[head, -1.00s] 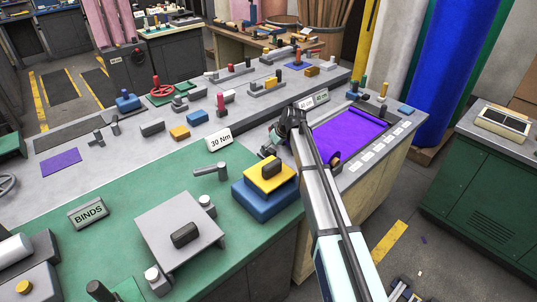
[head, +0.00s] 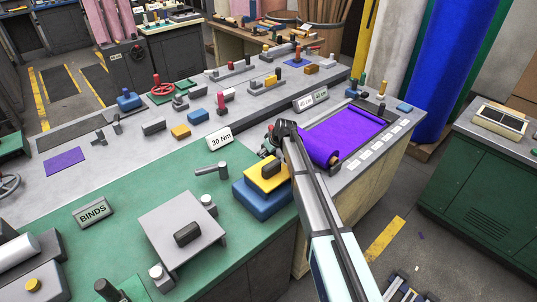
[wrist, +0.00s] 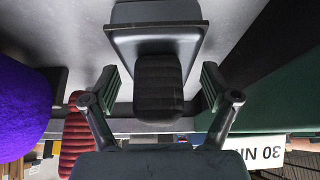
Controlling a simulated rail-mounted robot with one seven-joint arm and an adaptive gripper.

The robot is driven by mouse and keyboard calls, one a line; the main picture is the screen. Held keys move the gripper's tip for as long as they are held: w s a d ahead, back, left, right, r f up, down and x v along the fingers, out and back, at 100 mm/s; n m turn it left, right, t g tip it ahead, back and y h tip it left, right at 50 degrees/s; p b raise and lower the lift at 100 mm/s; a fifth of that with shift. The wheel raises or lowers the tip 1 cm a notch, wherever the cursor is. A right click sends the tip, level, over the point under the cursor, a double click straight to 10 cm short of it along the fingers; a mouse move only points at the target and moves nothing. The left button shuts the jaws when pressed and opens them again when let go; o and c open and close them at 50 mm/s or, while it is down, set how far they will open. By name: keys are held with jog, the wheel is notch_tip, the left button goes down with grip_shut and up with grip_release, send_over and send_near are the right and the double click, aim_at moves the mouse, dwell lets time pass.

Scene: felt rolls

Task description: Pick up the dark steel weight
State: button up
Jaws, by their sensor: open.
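In the wrist view, a dark grey block (wrist: 155,40) with a black ribbed grip (wrist: 158,90) sits on the grey bench surface; I take it to be the dark steel weight. My gripper (wrist: 158,80) is open, with one finger on each side of the ribbed grip and a gap on both sides. In the head view, my gripper (head: 274,134) is low over the bench, just behind the yellow block. The weight is mostly hidden there by the gripper, so I cannot make it out clearly.
A yellow block (head: 262,181) on a blue block (head: 262,199) stands close in front of the gripper. The purple felt roll (head: 322,159) lies to the right, the "30 Nm" sign (head: 219,139) to the left. A red ribbed grip (wrist: 74,135) shows in the wrist view.

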jog(key=c, duration=1.5)
jog(key=shift+r, duration=0.1)
notch_tip(320, 180, up, 20)
jog(key=b, duration=0.5)
